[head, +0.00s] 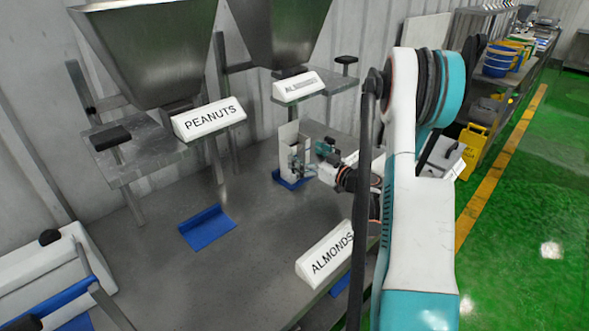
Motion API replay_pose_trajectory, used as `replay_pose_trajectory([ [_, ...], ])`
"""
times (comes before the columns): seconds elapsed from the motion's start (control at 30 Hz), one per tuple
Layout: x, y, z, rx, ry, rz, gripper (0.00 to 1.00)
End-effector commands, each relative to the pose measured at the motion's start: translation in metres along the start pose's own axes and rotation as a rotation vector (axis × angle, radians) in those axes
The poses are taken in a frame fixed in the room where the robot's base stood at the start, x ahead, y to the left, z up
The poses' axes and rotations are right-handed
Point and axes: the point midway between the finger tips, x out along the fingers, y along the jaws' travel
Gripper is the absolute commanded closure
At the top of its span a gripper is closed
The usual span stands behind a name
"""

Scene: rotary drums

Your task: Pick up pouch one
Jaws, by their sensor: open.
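A white upright pouch (291,140) stands in a blue holder (283,182) on the metal table, below the hopper on the right. It looks open at the top. My gripper (298,163) is at the front right of the pouch, with its fingers at the pouch's lower half. The fingers are open. They are small in this view, and I cannot tell whether they touch the pouch or stand around it. I see no label on the pouch that names it.
An empty blue holder (207,227) lies on the table at left. A PEANUTS sign (209,119) sits on a shelf under one metal hopper (160,50); another hopper (295,25) stands to its right. An ALMONDS sign (326,254) stands at the table's front edge.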

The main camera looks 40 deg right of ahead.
Motion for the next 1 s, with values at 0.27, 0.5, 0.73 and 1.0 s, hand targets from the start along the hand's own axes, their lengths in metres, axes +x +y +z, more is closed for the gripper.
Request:
replay_pose_trajectory([
  [0.27, 0.031, 0.004, 0.002, 0.000, 0.000, -0.002, 0.02],
  [0.5, 0.053, 0.004, 0.000, 0.000, 0.000, -0.001, 0.02],
  [0.73, 0.054, 0.005, -0.001, 0.000, 0.000, 0.001, 0.02],
  [1.0, 0.054, 0.005, -0.001, 0.000, 0.000, 0.001, 0.63],
])
